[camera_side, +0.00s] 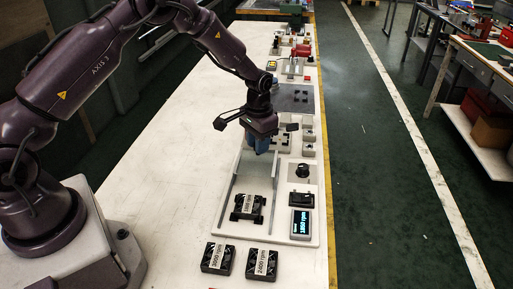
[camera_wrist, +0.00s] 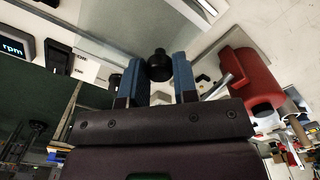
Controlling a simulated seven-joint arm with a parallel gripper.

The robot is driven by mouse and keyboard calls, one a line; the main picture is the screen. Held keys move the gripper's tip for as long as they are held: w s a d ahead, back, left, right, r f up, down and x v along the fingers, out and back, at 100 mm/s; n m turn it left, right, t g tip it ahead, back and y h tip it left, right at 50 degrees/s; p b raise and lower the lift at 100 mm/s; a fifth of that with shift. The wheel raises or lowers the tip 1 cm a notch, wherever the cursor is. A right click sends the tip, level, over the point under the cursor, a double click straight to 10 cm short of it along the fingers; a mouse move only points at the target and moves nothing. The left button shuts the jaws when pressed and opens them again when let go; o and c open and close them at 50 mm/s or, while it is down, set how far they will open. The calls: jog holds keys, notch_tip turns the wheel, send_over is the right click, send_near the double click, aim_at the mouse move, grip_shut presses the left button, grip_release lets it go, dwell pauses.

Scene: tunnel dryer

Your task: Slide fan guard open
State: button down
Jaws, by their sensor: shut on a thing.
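My gripper (camera_side: 262,146) is over the far part of the long pale channel of the dryer unit. In the wrist view its two blue fingers (camera_wrist: 157,82) are closed on a round black knob (camera_wrist: 160,62). The knob stands by a smooth grey-green panel (camera_wrist: 115,22), which looks like the fan guard; its edges are partly hidden by the fingers. In the side view the knob is hidden behind my gripper. A black fan (camera_side: 248,208), labelled with an rpm tag, sits in the near end of the channel and looks uncovered from above.
Right of the channel are a black dial (camera_side: 302,171), a black switch (camera_side: 300,198) and a lit rpm display (camera_side: 300,224). Two labelled fans (camera_side: 217,257) lie in front. A red cylindrical part (camera_wrist: 255,85) is near my gripper in the wrist view. The table's left side is clear.

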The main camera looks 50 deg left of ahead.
jog(key=shift+w+a, duration=0.25)
jog(key=c, duration=0.9)
grip_release()
jog(key=shift+s+d, duration=0.1)
jog(key=shift+r, duration=0.25)
notch_tip(320, 180, up, 13)
jog(key=shift+f, duration=0.2)
jog(key=shift+f, duration=0.1)
